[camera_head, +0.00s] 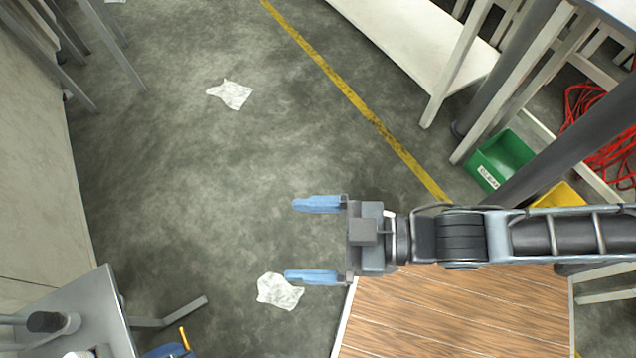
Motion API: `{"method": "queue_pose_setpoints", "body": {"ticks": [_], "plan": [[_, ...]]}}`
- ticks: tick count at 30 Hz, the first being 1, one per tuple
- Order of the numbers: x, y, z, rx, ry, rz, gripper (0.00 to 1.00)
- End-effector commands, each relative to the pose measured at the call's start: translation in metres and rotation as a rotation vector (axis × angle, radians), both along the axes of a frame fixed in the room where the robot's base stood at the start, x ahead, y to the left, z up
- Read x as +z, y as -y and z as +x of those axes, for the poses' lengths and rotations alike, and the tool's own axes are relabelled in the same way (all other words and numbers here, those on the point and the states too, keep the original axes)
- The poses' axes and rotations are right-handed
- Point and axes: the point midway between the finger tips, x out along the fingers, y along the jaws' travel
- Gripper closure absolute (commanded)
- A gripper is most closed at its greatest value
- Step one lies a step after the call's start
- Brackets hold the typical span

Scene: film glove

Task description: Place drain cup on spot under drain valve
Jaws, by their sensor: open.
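My gripper (316,240) is open and empty, its two blue fingers spread apart and pointing left above the concrete floor. The lower finger overlaps the edge of a crumpled white piece (279,292) in the picture; I cannot tell the height between them. I do not make out a drain cup, a drain valve or a marked spot in this view.
Another crumpled white piece (231,94) lies on the floor. A yellow line (350,95) crosses the floor. A green bin (501,160) and a yellow bin (560,196) are at right, near red cable (608,125). A grey bench (75,310) is lower left. The middle floor is clear.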

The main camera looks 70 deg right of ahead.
Motion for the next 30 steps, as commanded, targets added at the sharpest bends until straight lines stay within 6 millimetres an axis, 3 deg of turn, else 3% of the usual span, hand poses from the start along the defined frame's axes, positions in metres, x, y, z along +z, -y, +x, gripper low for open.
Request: {"method": "queue_pose_setpoints", "body": {"ticks": [1, 6, 12, 30], "plan": [[0.012, 0.01, -0.013, -0.041, -0.016, -0.002, 0.0], [0.049, 0.033, -0.044, -0.148, -0.055, -0.011, 0.0], [0.078, 0.045, -0.063, -0.224, -0.083, -0.016, 0.0], [0.085, 0.047, -0.066, -0.24, -0.088, -0.017, 0.0]]}}
